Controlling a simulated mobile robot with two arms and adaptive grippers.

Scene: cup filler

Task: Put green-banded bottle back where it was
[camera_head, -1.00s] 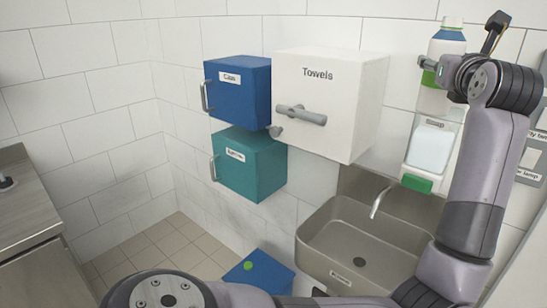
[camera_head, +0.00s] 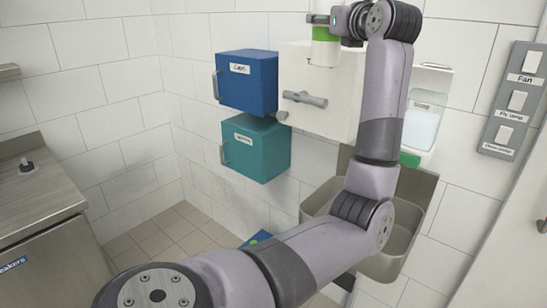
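The green-banded bottle (camera_head: 324,52) is at the top of the head view, in front of the white towel box. Its green band (camera_head: 325,33) and white lower part show; its top is cut off by the picture's edge. My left gripper (camera_head: 322,19) is at the level just above the green band, with a dark finger across the bottle. It looks shut on the bottle and holds it upright, clear of any surface I can see. The far finger is hidden. My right gripper is not in view.
Blue (camera_head: 247,80) and teal (camera_head: 256,148) cabinets hang left of the towel box (camera_head: 345,100). A soap dispenser (camera_head: 422,125) and switch panel (camera_head: 514,100) are on the right wall. My arm crosses the sink (camera_head: 408,235). A steel counter (camera_head: 40,190) stands left.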

